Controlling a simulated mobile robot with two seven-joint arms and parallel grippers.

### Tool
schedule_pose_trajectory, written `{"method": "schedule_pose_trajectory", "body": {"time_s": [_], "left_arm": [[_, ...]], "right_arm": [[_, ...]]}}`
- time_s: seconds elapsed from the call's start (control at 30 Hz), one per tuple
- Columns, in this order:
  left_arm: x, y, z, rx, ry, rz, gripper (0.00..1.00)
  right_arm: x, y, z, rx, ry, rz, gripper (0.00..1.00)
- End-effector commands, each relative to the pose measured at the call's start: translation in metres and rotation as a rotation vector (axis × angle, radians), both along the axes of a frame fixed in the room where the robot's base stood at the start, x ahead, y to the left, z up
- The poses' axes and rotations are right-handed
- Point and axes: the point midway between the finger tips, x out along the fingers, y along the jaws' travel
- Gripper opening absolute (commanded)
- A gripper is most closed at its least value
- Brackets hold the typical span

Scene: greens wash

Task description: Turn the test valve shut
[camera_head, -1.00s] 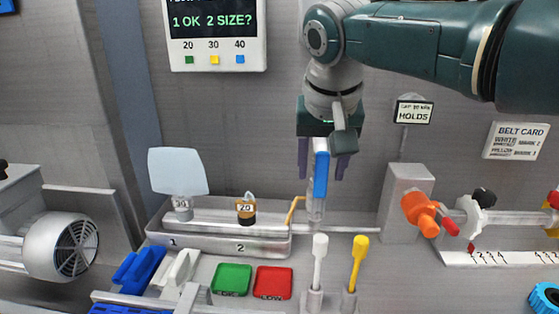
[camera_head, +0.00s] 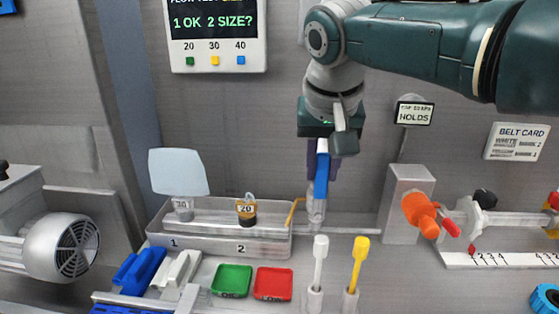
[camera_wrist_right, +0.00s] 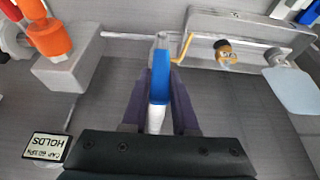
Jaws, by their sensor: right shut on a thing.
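The test valve shows as a blue handle (camera_head: 321,178) standing nearly upright above a grey fitting (camera_head: 316,208) on the thin horizontal pipe. My right gripper (camera_head: 323,164) comes down from above with its purple fingers shut on the upper part of this handle. In the right wrist view, the fingers (camera_wrist_right: 160,92) press on both sides of the handle (camera_wrist_right: 160,68), and a pale part of it shows between them. The fingers hide some of the handle. My left gripper is not in view.
A grey trough (camera_head: 220,247) with nozzles tagged 30 and 20 stands left of the valve. A bent orange piece (camera_head: 294,211) is close beside it. A grey block (camera_head: 405,205) and an orange knob (camera_head: 420,214) are right. White (camera_head: 319,255) and yellow (camera_head: 358,260) tools stand in front.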

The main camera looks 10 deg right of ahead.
Motion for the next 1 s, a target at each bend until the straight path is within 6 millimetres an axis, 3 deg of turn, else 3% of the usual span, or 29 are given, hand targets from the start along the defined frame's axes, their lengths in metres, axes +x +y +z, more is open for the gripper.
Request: {"method": "schedule_pose_trajectory", "body": {"time_s": [0.73,1.0], "left_arm": [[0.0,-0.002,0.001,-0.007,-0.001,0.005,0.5],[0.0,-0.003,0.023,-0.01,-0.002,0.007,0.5]], "right_arm": [[0.0,0.0,0.0,0.002,0.001,-0.001,0.0],[-0.003,-0.008,0.004,0.067,-0.015,-0.003,0.0]]}}
